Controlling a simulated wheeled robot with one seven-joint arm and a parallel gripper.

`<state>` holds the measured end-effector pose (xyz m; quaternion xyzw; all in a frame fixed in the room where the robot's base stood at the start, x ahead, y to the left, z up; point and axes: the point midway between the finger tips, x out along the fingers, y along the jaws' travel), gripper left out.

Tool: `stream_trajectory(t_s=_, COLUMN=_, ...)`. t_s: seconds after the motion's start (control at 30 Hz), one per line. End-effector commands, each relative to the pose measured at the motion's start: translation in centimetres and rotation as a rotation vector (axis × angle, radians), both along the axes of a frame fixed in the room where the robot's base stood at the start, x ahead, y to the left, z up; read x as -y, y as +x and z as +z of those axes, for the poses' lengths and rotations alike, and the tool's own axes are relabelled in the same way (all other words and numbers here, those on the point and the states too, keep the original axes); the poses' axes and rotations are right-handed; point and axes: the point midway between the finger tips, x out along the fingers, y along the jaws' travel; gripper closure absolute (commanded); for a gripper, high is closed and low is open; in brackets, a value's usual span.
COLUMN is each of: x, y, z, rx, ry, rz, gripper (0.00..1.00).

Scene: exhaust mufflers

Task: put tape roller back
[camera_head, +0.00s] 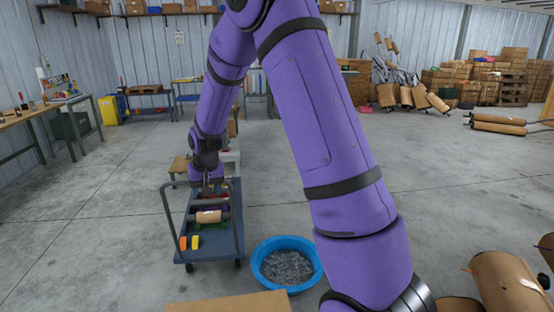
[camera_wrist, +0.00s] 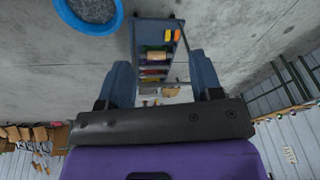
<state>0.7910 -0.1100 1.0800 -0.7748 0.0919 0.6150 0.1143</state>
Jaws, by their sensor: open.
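A blue cart (camera_head: 209,256) with a tube handle stands on the floor at the lower left of the head view. It also shows, upside down, in the wrist view (camera_wrist: 141,35). A tan roll (camera_head: 208,217) lies across it with something green beneath or beside it; the roll also shows in the wrist view (camera_wrist: 156,57). I cannot tell for sure which item is the tape roller. Red items lie farther along the cart. My gripper (camera_head: 207,184) is over the cart, and its two blue-grey fingers (camera_wrist: 160,62) are spread apart with nothing held between them.
Two orange-yellow pieces (camera_head: 189,242) lie on the cart's near end. A blue tub (camera_head: 258,277) of grey bits stands right of the cart. Workbenches (camera_head: 18,117) line the left wall. Brown mufflers (camera_head: 505,284) lie at lower right. The floor between is mostly clear.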

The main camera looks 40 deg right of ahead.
Motion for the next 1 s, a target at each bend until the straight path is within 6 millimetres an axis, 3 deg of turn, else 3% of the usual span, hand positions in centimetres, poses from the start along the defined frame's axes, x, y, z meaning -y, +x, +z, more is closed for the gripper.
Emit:
stream_trajectory(t_s=0.03, x=-0.3, y=-1.0, z=2.4, rx=0.016, ry=-0.004, rz=0.013, gripper=0.41)
stream_trajectory(t_s=0.2, x=-1.1, y=-4.8, z=8.4, rx=0.047, ry=-0.014, rz=0.051, gripper=0.41)
stream_trajectory(t_s=0.5, x=-2.4, y=-13.1, z=16.8, rx=0.105, ry=-0.034, rz=0.121, gripper=0.41)
stream_trajectory(t_s=0.8, x=-3.4, y=-22.6, z=22.0, rx=0.159, ry=-0.058, rz=0.187, gripper=0.41)
stream_trajectory(t_s=1.0, x=-3.8, y=-29.1, z=23.6, rx=0.196, ry=-0.075, rz=0.229, gripper=0.41)
